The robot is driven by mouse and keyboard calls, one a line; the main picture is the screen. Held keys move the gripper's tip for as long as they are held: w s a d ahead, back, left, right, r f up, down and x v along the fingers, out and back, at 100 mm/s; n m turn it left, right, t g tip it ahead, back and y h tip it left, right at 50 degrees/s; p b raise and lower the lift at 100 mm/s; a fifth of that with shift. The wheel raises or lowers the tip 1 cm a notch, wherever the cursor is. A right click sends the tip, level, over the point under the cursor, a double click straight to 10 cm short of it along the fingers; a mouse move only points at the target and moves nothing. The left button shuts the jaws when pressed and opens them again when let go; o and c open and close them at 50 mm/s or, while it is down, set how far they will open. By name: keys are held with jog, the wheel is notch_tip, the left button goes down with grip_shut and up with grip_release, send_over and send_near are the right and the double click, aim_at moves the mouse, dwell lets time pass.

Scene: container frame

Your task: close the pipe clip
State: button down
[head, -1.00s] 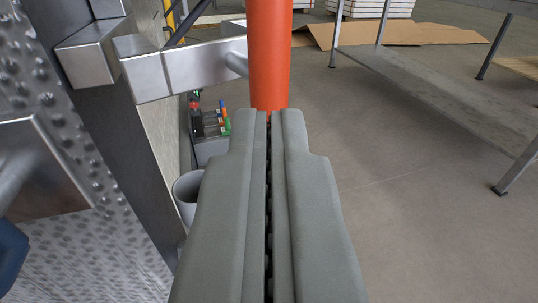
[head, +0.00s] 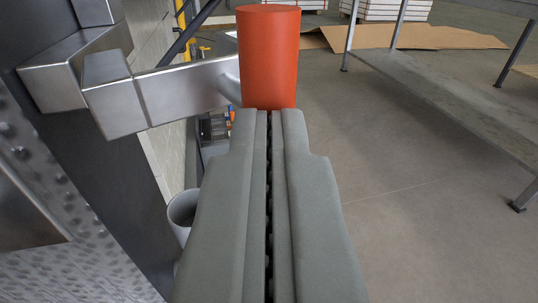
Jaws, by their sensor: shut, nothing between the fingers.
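A metal clip arm (head: 190,92) reaches right from a block bracket (head: 75,70) on the frame at left. An upright orange-red cylinder (head: 268,60) stands at its right end, and its flat top shows. I cannot tell whether the clip is open or closed. My gripper (head: 270,114) is shut and empty, its grey fingers pointing forward. The fingertips overlap the cylinder's lower end in the picture. I cannot tell whether they touch it. The cylinder's lower part is hidden behind them.
A dark metal post (head: 95,170) and a dimpled metal panel (head: 70,265) stand close on the left. A grey bin (head: 183,207) is below. A metal bench (head: 450,95) stands at right. The floor (head: 400,200) between is clear.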

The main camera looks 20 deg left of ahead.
jog(key=w+a+n+g+y, duration=0.4)
jog(key=w+n+g+y, duration=0.4)
jog(key=w, duration=0.6)
jog(key=shift+w+a+g+y, duration=0.15)
jog(key=shift+w+g+y, duration=0.25)
jog(key=shift+y, duration=0.3)
dwell(0.4)
